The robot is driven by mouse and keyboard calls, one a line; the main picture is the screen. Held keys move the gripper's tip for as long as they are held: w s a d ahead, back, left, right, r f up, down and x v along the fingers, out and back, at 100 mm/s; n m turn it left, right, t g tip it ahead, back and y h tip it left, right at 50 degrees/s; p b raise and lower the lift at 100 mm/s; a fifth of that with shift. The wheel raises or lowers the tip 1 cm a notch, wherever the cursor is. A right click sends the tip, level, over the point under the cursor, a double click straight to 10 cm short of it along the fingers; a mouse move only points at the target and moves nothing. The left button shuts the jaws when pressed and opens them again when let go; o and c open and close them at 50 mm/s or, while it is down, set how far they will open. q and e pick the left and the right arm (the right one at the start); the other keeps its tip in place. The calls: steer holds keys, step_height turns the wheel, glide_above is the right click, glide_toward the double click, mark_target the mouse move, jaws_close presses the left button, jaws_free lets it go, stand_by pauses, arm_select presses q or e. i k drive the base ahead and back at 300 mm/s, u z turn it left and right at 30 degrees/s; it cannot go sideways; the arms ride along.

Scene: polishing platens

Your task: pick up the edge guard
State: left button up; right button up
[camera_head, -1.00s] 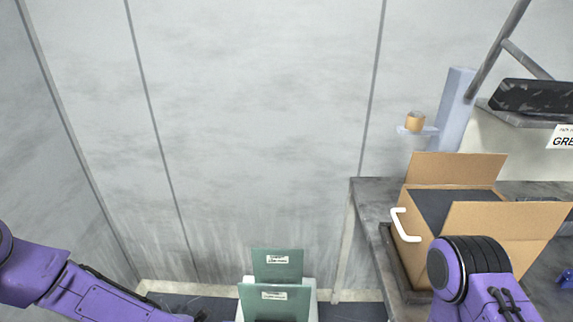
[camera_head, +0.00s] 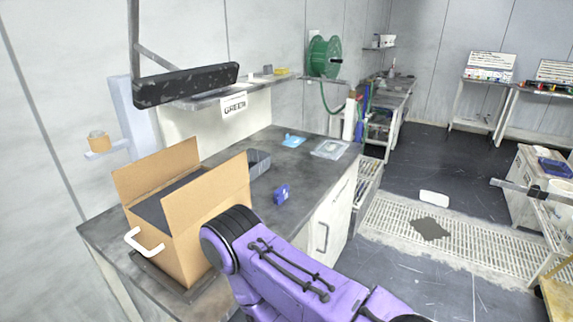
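I cannot identify the edge guard with certainty in this view. A white U-shaped piece (camera_head: 143,241) shows at the front left side of an open cardboard box (camera_head: 222,196); I cannot tell whether it is a handle or a separate part. The box stands on the grey workbench (camera_head: 98,229) with dark material inside. My purple right arm reaches in from the bottom, in front of the box's right side.
A shelf (camera_head: 205,100) hangs above. A green reel (camera_head: 324,57) is behind. Dark floor is open at the right.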

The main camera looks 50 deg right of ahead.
mark_target(281, 195)
steer(key=z, duration=1.6)
